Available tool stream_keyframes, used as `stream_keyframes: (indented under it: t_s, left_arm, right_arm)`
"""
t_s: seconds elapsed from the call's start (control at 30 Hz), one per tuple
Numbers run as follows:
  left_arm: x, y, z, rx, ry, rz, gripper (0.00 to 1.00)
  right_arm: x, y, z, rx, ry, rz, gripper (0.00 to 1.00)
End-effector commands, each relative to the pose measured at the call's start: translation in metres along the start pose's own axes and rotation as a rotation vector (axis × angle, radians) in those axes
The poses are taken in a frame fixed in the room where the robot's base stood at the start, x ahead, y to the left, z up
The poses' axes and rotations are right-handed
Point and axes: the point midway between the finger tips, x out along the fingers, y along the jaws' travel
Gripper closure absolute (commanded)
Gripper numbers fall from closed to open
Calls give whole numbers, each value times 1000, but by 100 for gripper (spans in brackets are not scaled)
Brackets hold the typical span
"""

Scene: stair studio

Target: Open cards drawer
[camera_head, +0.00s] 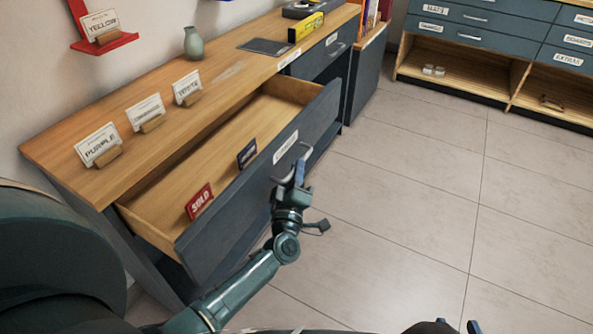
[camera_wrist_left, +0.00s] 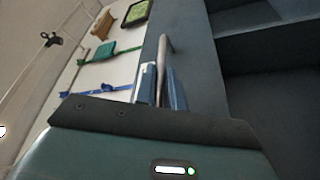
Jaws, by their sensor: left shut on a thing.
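The cards drawer (camera_head: 252,198) is pulled well out of the wooden-topped cabinet, with its dark front facing the floor area. Its front label is too small to read surely. A red SOLD card (camera_head: 199,201) and a dark blue card (camera_head: 247,154) stand inside. My left gripper (camera_head: 299,172) is shut on the drawer's metal handle (camera_head: 281,180). In the left wrist view the handle bar (camera_wrist_left: 164,55) runs between the fingers (camera_wrist_left: 160,88). My right gripper (camera_head: 459,325) barely shows at the bottom edge, its blue fingertips apart and nothing seen between them.
The cabinet top (camera_head: 215,78) holds name cards in wooden stands, a green vase (camera_head: 193,43), a dark flat pad (camera_head: 265,47) and a yellow box (camera_head: 306,27). A second drawer cabinet (camera_head: 480,38) stands at the back right. The tiled floor (camera_head: 420,200) between is clear.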

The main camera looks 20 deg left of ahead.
Motion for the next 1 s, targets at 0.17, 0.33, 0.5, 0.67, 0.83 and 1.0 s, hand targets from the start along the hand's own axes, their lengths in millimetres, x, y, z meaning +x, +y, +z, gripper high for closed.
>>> stream_keyframes:
  t_s: [0.17,0.33,0.5,0.67,0.83,1.0]
  left_arm:
    - [-1,0,1,0,-4,-1,100]
    - [-1,0,1,0,-4,-1,86]
    - [0,0,1,0,-3,-1,72]
    - [0,0,0,0,-1,-1,67]
    - [0,0,0,0,-1,0,67]
    - [-1,-1,2,-1,-1,-1,67]
  right_arm:
    - [0,0,0,2,0,0,64]
    - [0,-1,0,3,0,-1,64]
    - [0,-1,0,3,-1,-1,64]
    - [0,-1,0,3,-1,-1,64]
    - [0,-1,1,3,-2,-1,64]
    - [0,-1,2,2,-3,-2,64]
